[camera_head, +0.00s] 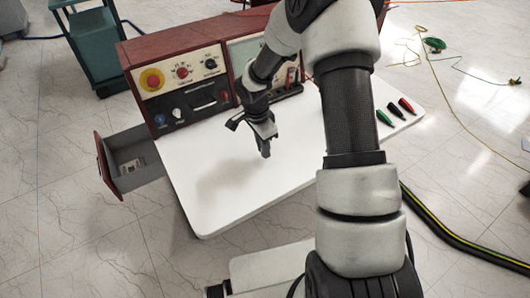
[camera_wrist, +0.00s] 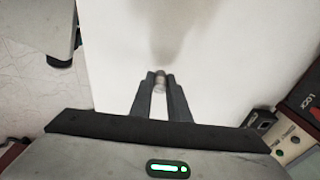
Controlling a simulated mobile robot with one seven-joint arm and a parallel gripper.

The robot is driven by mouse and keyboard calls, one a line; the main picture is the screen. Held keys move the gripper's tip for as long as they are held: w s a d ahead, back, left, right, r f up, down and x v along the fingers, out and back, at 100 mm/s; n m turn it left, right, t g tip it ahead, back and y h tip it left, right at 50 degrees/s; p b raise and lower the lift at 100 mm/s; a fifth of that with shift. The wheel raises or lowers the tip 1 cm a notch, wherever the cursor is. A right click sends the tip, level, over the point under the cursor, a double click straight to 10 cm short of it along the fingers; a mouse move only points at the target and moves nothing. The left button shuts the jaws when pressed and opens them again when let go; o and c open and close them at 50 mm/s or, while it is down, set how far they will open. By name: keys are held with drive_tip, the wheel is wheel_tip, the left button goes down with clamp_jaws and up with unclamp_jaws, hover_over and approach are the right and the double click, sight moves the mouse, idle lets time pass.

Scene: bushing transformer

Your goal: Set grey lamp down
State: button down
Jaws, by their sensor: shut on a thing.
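My gripper (camera_head: 264,148) is over the white tabletop (camera_head: 235,200), pointing down, in the head view. In the wrist view my gripper (camera_wrist: 160,78) is shut on the small grey lamp (camera_wrist: 160,82), which shows between the two fingertips. In the head view the lamp is too small or hidden to make out. A soft shadow lies on the white surface beyond the fingertips. I cannot tell whether the lamp touches the tabletop.
A red-brown control console (camera_head: 180,80) with knobs and a red button stands at the table's back. An open drawer (camera_head: 132,163) juts out at the left. Green, black and red plugs (camera_head: 395,110) lie at the right. The front tabletop is clear.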

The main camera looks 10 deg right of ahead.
drive_tip(key=shift+f, duration=1.4)
drive_tip(key=shift+f, duration=0.15)
drive_tip(key=c, duration=1.7)
unclamp_jaws()
